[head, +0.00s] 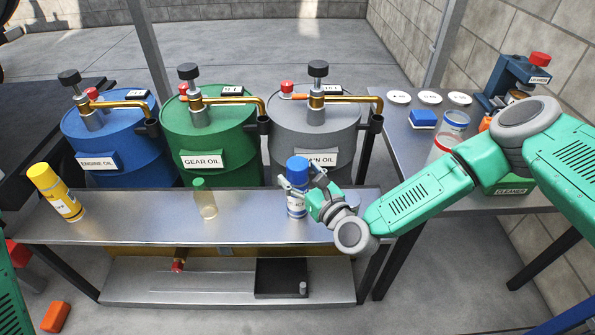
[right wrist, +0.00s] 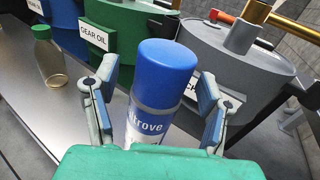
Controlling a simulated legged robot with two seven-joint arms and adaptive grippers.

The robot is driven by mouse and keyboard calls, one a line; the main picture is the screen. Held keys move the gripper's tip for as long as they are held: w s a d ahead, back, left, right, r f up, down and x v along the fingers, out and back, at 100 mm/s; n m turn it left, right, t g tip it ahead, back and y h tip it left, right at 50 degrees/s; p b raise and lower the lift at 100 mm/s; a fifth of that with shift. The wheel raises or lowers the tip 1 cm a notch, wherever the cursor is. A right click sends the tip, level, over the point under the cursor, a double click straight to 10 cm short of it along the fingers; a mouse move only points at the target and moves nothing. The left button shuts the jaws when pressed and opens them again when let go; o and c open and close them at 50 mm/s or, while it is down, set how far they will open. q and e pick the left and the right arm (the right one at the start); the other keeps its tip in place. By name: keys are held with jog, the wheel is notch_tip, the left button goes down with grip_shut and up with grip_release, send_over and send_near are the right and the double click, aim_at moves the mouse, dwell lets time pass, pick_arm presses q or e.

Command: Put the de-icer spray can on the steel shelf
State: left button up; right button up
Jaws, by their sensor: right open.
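The blue-capped spray can (head: 297,203), seemingly the de-icer, stands upright on the upper steel surface (head: 140,232) in front of the grey drum. Its label is only partly readable, and the can also shows in the right wrist view (right wrist: 162,90). My right gripper (head: 299,184) is open, with one finger on each side of the can. In the right wrist view gaps show between the fingers (right wrist: 155,100) and the can. A lower steel shelf (head: 200,284) lies beneath the upper one. My left gripper is out of view.
A yellow spray can (head: 56,192) and a small green-capped bottle (head: 204,199) stand on the upper surface. Blue (head: 95,140), green (head: 200,138) and grey (head: 300,125) drums with taps stand behind. A black tray (head: 268,290) sits on the lower shelf. A side table (head: 405,130) holds several items.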

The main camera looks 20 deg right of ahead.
jog(key=p+v, duration=0.1)
jog(key=v, duration=1)
jog(key=s+a+f+n+g+y, duration=0.3)
jog(key=s+a+f+n+g, duration=0.4)
jog(key=n, duration=0.4)
jog(key=s+f+n+g, duration=0.4)
jog(key=s+n, duration=0.5)
jog(key=s+d+n+g+h, duration=0.2)
jog(key=s+d+n+h, duration=0.1)
jog(key=d+n, duration=0.3)
jog(key=s+d+n+g+h, duration=0.3)
jog(key=s+d+n+h, duration=0.1)
jog(key=d+n, duration=0.3)
jog(key=s+d, duration=0.1)
jog(key=d, duration=0.1)
jog(key=shift+s+d+f+n, duration=0.2)
jog(key=shift+s+d+n, duration=0.1)
jog(key=shift+s, duration=0.1)
notch_tip(320, 180, up, 4)
jog(key=p, duration=0.4)
jog(key=shift+a+f, duration=0.1)
jog(key=shift+w, duration=0.1)
